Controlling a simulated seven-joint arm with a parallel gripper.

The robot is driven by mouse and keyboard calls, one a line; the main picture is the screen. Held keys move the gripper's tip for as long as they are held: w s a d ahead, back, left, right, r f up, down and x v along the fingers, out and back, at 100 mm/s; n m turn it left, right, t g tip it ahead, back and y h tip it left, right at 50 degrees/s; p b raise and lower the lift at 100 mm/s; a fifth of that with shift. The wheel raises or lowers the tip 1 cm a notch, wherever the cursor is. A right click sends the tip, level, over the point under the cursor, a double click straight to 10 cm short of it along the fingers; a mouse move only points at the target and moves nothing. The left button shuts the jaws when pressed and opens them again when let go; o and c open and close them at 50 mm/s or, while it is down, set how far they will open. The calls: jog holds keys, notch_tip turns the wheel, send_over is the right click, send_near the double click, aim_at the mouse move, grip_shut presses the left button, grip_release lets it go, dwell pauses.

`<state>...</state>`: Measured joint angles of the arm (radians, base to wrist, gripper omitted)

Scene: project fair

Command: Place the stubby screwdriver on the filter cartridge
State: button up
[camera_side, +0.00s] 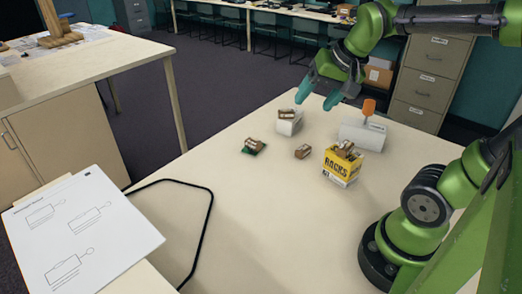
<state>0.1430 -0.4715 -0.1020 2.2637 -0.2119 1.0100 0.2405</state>
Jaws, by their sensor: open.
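An orange-topped piece with a thin stem (369,107) stands upright at a larger white block (362,135), at the back right of the table in the side view. It may be the stubby screwdriver, and the white block may be the filter cartridge; I cannot tell for sure. Whether the stem rests on the block or is stuck into it is unclear. My gripper (318,98) has teal fingers, spread apart and empty. It hangs above the back of the table, up and left of the orange piece, apart from everything.
A small white block (290,127) carries a brown piece. A green base (250,150) carries another. A brown piece (303,151) lies alone near the yellow ROCKS box (341,168), which has brown pieces on top.

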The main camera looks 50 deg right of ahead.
jog(key=s+a+f+n+t+y, duration=0.1)
jog(key=s+a+n, duration=0.3)
jog(key=a, duration=0.5)
jog(key=shift+s+a+f+n+t+y, duration=0.2)
jog(key=shift+a+n+t+y, duration=0.1)
jog(key=shift+n+y, duration=0.25)
jog(key=shift+d+r, duration=0.1)
